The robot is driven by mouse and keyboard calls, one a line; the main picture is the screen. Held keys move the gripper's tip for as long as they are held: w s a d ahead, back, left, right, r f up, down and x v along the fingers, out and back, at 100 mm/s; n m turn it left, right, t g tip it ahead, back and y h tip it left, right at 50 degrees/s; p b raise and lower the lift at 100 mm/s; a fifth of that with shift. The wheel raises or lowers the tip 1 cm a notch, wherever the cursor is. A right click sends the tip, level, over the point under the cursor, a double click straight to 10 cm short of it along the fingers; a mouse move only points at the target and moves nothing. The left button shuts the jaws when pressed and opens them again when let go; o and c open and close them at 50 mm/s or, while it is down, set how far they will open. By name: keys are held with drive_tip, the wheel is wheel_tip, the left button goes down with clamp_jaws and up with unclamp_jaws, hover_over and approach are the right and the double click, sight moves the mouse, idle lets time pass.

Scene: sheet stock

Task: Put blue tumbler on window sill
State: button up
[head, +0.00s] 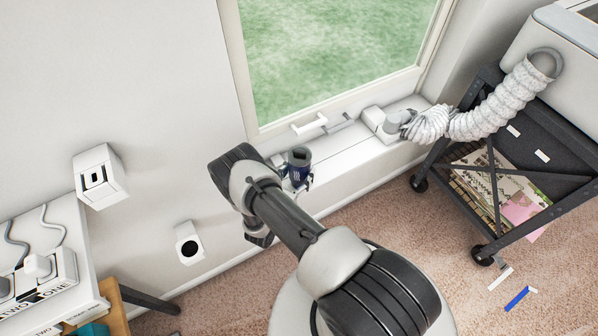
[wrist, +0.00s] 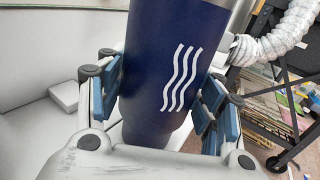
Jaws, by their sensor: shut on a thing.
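The blue tumbler (head: 299,171) is dark blue with a white wavy-line mark and a grey upper rim. It stands upright at the window sill (head: 345,152) in the head view, below the window. My gripper (head: 297,183) is shut on the tumbler. In the wrist view the tumbler (wrist: 180,70) fills the middle, with the finger pads of my gripper (wrist: 160,100) on both sides of it. Its base is partly hidden, so I cannot tell whether it touches the sill.
A black wheeled cart (head: 545,165) stands at the right. White boxes are on the left wall. Bare sill lies between tumbler and hose.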

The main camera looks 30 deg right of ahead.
drive_tip(key=shift+f, duration=0.1)
drive_tip(key=o, duration=1.3)
drive_tip(key=shift+c, duration=0.2)
